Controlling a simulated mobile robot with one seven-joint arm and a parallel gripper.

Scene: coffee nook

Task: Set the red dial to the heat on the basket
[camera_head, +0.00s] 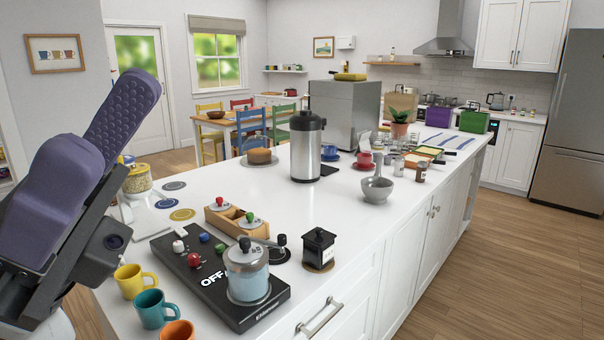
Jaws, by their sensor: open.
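The red dial (193,259) is a small knob on the top of a black appliance (172,262) at the near end of the white counter. White (178,246), blue (204,238) and green (220,248) knobs sit near it. Large white "OFF" lettering (214,279) shows beside the dials. The red dial's pointer is too small to read. A lidded glass jar (248,282) stands on the appliance's right part. I cannot make out a basket or a heat marking for certain. My purple gripper (105,125) is at the left, open, above and apart from the dials.
Yellow (135,281), teal (154,309) and orange (178,332) mugs stand along the counter's near left edge.

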